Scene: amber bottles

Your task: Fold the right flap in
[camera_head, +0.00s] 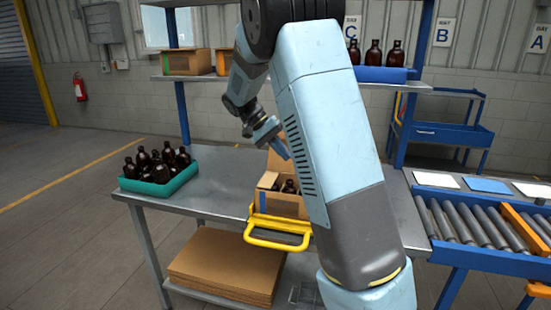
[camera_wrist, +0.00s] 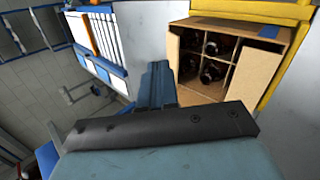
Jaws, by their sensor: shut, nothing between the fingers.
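An open cardboard box (camera_head: 285,207) with dark bottles inside stands on the grey table, its right side hidden behind my arm. One flap (camera_head: 277,161) stands up at its back. In the wrist view the box (camera_wrist: 258,78) is at the upper right, with bottles (camera_wrist: 212,70) between cardboard dividers. I cannot tell for sure which flap there is the right one. My gripper (camera_head: 284,151) is above the box near the raised flap; whether they touch is unclear. In the wrist view my gripper (camera_wrist: 157,78) has its fingers together and empty, left of the box.
A yellow-handled frame (camera_head: 278,238) surrounds the front of the box. A green crate of bottles (camera_head: 160,184) stands on the table's left, with bare tabletop (camera_head: 222,178) between. A roller conveyor (camera_head: 470,223) is at the right. A shelf (camera_head: 385,84) with boxes and bottles rises behind.

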